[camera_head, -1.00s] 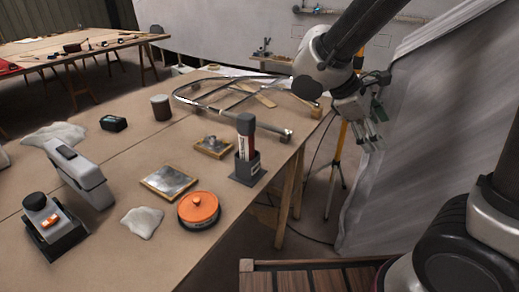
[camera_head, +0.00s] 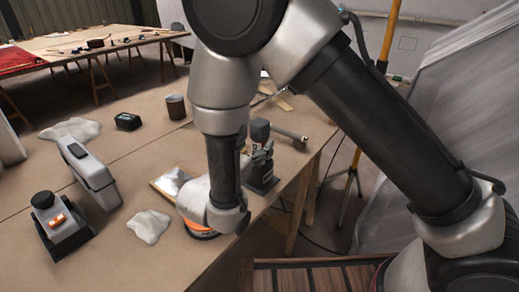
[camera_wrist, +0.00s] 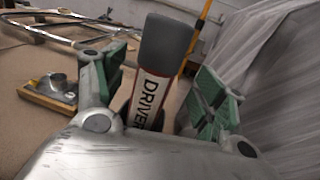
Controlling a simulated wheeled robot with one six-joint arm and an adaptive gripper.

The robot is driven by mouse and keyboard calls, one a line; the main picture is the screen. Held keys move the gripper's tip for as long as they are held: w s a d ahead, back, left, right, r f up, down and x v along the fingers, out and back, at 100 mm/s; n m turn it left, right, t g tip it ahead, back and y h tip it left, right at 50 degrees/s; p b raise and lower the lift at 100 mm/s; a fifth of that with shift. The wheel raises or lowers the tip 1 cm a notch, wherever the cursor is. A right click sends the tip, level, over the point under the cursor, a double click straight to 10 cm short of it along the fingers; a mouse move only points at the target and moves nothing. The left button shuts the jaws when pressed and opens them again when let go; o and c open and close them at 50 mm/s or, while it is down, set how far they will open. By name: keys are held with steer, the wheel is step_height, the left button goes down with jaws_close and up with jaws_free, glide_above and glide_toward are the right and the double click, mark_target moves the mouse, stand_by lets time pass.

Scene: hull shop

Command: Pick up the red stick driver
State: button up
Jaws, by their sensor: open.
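The stick driver stands upright in a dark holder (camera_head: 263,184) near the right edge of the workbench. Its dark grey cap (camera_head: 259,131) shows in the head view, but my arm and gripper hide most of its shaft. In the wrist view the driver (camera_wrist: 153,88) has a grey cap, a white label reading "DRIVER" and a red strip along its side. My gripper (camera_wrist: 160,84) is open, with green-padded fingers on either side of the driver. A gap shows between the driver and the right finger. Contact at the left finger cannot be told.
A framed plate (camera_head: 168,183), a white cloth (camera_head: 149,226), a grey device (camera_head: 92,178) and a dark canister (camera_head: 175,106) lie leftward. A grey sheet (camera_head: 455,110) hangs at right.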

steer(key=x, duration=0.4)
steer(key=shift+w+a+f, duration=0.1)
steer(key=shift+a, duration=0.05)
steer(key=c, duration=1.1)
